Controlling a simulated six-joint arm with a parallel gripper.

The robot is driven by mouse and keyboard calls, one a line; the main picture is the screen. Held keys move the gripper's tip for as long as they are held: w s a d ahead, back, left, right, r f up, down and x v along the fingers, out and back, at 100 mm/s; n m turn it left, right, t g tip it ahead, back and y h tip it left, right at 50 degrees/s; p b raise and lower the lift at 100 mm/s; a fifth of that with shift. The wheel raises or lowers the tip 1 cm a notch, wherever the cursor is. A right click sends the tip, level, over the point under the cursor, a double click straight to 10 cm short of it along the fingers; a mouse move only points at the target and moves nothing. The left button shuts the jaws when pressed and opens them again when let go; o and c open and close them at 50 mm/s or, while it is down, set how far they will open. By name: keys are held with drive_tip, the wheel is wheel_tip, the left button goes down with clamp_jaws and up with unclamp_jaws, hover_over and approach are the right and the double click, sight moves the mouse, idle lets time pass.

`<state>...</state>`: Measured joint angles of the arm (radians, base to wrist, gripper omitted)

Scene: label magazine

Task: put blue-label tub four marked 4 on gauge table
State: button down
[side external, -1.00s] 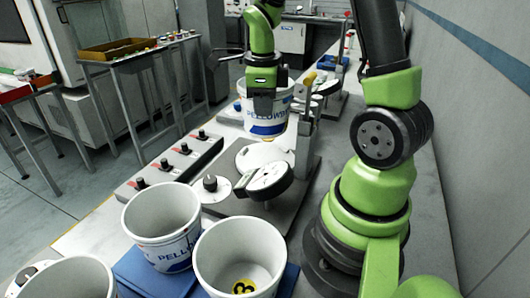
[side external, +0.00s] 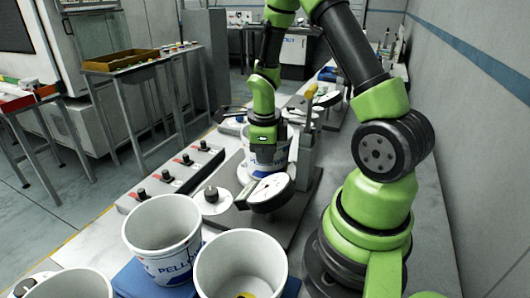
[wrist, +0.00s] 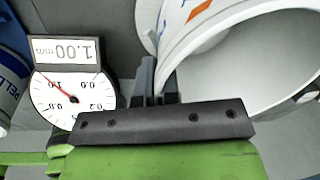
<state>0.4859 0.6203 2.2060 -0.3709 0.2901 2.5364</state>
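A white tub with blue lettering (side external: 275,158) is at my gripper (side external: 264,146), over the gauge table area, behind the round dial (side external: 268,192). In the wrist view its wall and open mouth (wrist: 265,65) fill the right side. My gripper (wrist: 157,88) is shut on the tub's rim. No number 4 shows on it, and I cannot tell whether its base touches the gauge table, which it mostly hides. The dial gauge (wrist: 72,98) in the wrist view reads 1.00 mm.
Two open white tubs (side external: 160,240) (side external: 240,265) stand on blue pads at the front, with another tub (side external: 70,285) at lower left. A strip with several black knobs (side external: 170,178) lies left.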

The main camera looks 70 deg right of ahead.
drive_tip(key=c, duration=1.3)
unclamp_jaws()
drive_tip(key=shift+c, duration=0.2)
wheel_tip(320, 180, up, 12)
drive_tip(key=a, duration=0.1)
drive_tip(key=s+a+r+n+t+y, duration=0.1)
drive_tip(key=s+a+r+n+t, duration=0.1)
drive_tip(key=a+n, duration=0.3)
drive_tip(key=s+a+r+n+t+y, duration=0.1)
drive_tip(key=s+a+r+n, duration=0.3)
drive_tip(key=n, duration=0.9)
drive_tip(key=s+a+r+n+t+y, duration=0.1)
drive_tip(key=s+a+r+n+t, duration=0.1)
drive_tip(key=a+n, duration=0.4)
drive_tip(key=shift+s+a+r+n+t, duration=0.3)
drive_tip(key=shift+r+n+t, duration=0.55)
drive_tip(key=shift+n, duration=1.25)
drive_tip(key=shift+s+d, duration=0.1)
